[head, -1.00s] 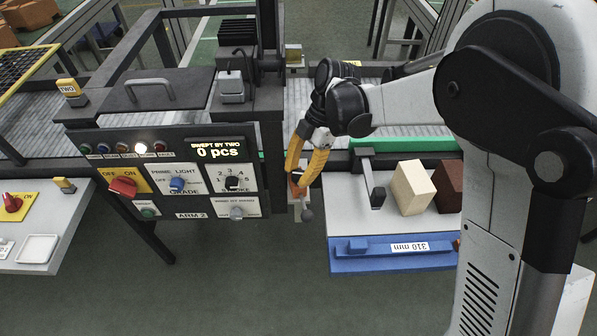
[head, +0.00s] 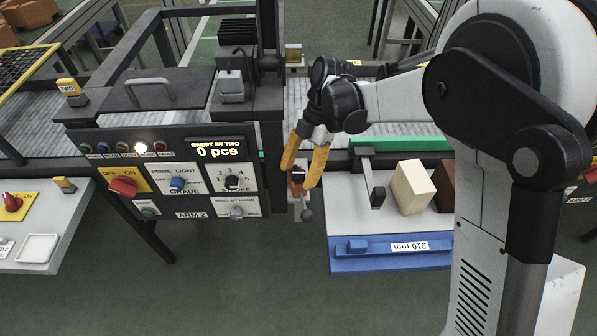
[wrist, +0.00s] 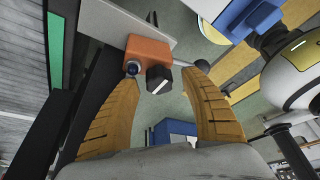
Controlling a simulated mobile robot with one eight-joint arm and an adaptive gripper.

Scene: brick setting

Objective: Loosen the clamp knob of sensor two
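An orange sensor block (wrist: 148,52) with a black clamp knob (wrist: 159,80) bearing a white mark shows in the wrist view. The block sits at a grey plate, with a small dark round part beside the knob. In the head view, the orange block (head: 298,177) is small and partly covered by my fingers. My gripper (head: 297,178) has its yellow fingers spread. In the wrist view, my gripper (wrist: 164,76) has one fingertip on each side of the knob, with visible gaps, so it is open. No label naming the sensor is readable.
A control panel (head: 187,184) reading "SWEPT BY TWO 0 pcs" stands left of my gripper. A rod with a grey ball end (head: 306,214) hangs just below the fingers. To the right, a blue-edged shelf (head: 345,266) carries a cream block (head: 412,187) and a brown block (head: 445,185).

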